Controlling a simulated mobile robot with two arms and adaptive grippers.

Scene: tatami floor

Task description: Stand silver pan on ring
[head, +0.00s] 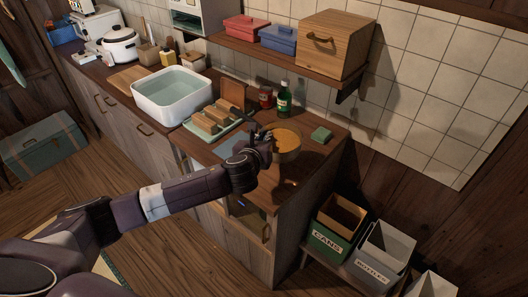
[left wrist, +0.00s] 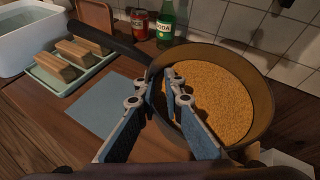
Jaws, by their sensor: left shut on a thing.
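The pan (head: 291,155) is at the right end of the counter in the head view. It is round, with a dark handle and an orange-gold grainy fill or inner base. It also shows large in the left wrist view (left wrist: 264,100), with its handle pointing up and left. My left gripper (head: 266,138) is at the pan's left side. In the left wrist view its fingers (left wrist: 172,82) are shut on the pan's near-left rim. I cannot tell whether the pan is raised off the counter. I cannot make out a ring. My right gripper is out of view.
A blue-grey mat (left wrist: 106,103) lies left of the pan. Behind are a tray (head: 190,130) of wooden blocks, a green soda bottle (head: 284,98), a red can (head: 265,97) and a green sponge (head: 321,135). A white basin (head: 172,101) stands farther left. Bins (head: 329,245) stand below right.

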